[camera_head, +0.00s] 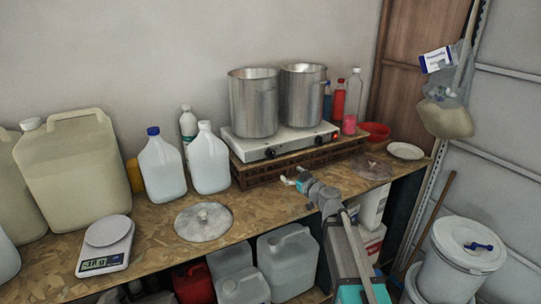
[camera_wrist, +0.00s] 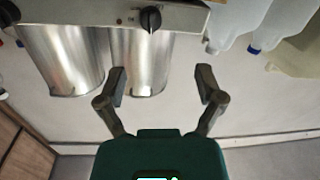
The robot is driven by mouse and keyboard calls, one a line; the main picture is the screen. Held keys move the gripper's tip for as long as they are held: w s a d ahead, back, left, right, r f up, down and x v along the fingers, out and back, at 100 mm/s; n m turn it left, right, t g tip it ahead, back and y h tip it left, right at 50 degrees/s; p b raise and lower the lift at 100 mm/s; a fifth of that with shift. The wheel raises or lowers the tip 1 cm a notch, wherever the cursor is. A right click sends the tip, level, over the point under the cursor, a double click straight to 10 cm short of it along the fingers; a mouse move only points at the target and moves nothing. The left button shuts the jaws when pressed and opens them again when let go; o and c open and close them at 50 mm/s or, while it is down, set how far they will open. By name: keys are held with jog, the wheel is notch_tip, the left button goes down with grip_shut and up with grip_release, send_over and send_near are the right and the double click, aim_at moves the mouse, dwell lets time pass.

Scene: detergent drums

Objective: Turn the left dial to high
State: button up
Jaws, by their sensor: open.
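The two-burner hot plate (camera_head: 282,146) sits on a brown slatted crate on the workbench. Its left dial (camera_head: 270,153) is a black knob on the front panel; the right dial (camera_head: 319,139) is farther along it. The wrist view is upside down and shows the left dial (camera_wrist: 150,18) at the top, with a pale mark on the knob. My gripper (camera_wrist: 161,78) is open and empty, its fingers apart from the dial. In the head view my gripper (camera_head: 299,183) is in front of the hot plate, right of the left dial. The dial's setting marks are too small to read.
Two steel pots (camera_head: 253,104) stand on the hot plate. White jugs (camera_head: 209,160) stand close to its left end. A round lid (camera_head: 203,221) and a scale (camera_head: 105,245) lie on the bench. A red bowl (camera_head: 376,131) and bottles are at the right.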

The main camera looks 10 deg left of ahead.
aim_at(273, 155)
jog(key=shift+w+d+r+t, duration=0.1)
jog(key=shift+w+r+t, duration=0.3)
jog(key=shift+w, duration=0.15)
jog(key=shift+w, duration=0.1)
jog(key=x, duration=1.3)
jog(key=shift+w+a+f, duration=0.1)
jog(key=shift+w+a, duration=0.1)
jog(key=shift+w, duration=0.05)
jog(key=c, duration=1.2)
